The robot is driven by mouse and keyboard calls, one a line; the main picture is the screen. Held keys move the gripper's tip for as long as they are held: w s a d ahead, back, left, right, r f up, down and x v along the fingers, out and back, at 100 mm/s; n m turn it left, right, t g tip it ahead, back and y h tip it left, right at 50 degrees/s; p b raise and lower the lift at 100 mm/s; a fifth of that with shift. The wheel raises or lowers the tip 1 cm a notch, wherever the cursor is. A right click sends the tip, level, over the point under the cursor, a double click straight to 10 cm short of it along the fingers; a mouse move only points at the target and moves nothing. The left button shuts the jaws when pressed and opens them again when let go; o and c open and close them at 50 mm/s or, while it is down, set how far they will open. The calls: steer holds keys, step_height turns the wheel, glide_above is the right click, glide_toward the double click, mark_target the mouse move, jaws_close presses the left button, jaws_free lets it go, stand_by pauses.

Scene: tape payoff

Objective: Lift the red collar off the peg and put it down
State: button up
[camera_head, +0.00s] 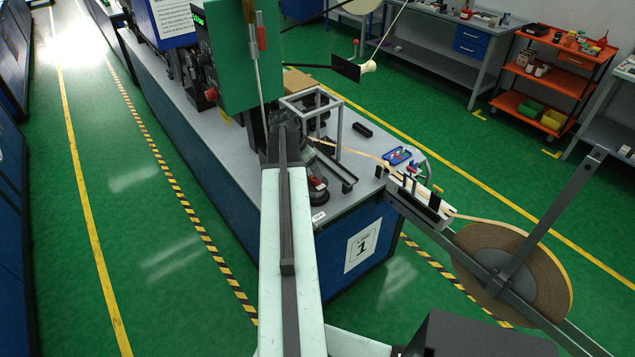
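A small red piece (412,167) shows near the white guide block at the table's right end. It may be the red collar, but it is too small to tell, and no peg can be made out under it. Another small red patch (317,183) shows on dark rounded parts just right of my arm. My pale green arm reaches up from the bottom middle to a dark joint above the table. The fingers of my gripper cannot be made out among the dark parts there. I cannot tell whether it holds anything.
A large tape reel (540,277) hangs on a grey bracket at right, its tape running to the guide block (420,197). A blue tray (398,155) of small coloured parts, a black block (362,130) and a grey frame (340,140) stand on the table. Green machine (228,55) behind.

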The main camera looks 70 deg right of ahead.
steer(key=b+x, duration=0.5)
steer(key=shift+a+f, duration=0.15)
steer(key=shift+f, duration=0.05)
steer(key=shift+r, duration=0.2)
jaws_close()
steer(key=shift+r+p, duration=0.1)
steer(key=shift+p, duration=0.25)
step_height(320, 180, up, 10)
steer(key=p, duration=0.9)
steer(key=shift+p, duration=0.4)
